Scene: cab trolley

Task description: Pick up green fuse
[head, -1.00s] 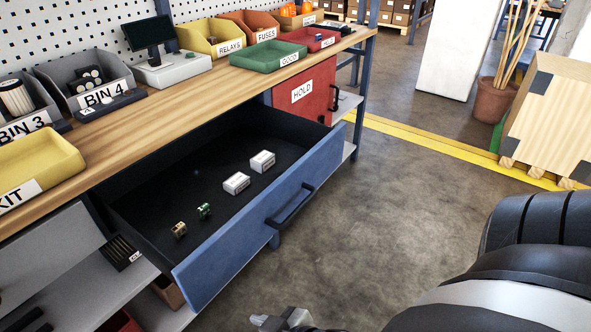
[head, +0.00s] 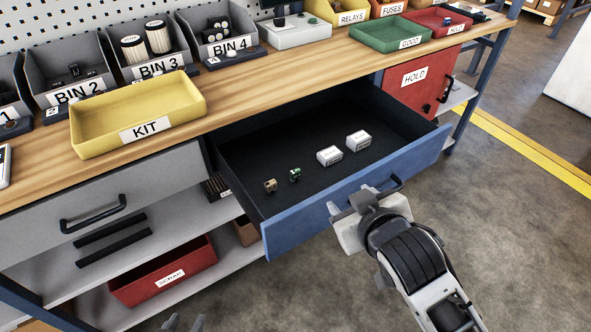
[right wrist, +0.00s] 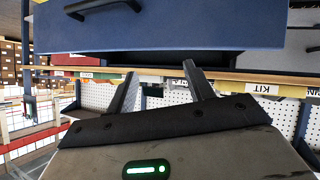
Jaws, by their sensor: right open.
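The green fuse (head: 295,174) is a small green piece with light parts, lying on the dark floor of the open blue drawer (head: 345,195), near its left end. My right gripper (head: 349,199) is open and empty, just outside the drawer front by its handle (head: 383,187), to the right of the fuse and lower in the picture. In the right wrist view its spread fingers (right wrist: 160,85) point at the bench below the blue drawer front (right wrist: 170,28). My left gripper (head: 184,322) shows only its tips at the bottom edge, spread apart, far from the fuse.
A tan fuse-like piece (head: 270,185) lies just left of the green one. Two white boxes (head: 329,156) (head: 358,140) lie to its right. The yellow KIT tray (head: 185,92) stands on the bench. A red scrap bin (head: 165,272) sits on the lower shelf. The floor at right is clear.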

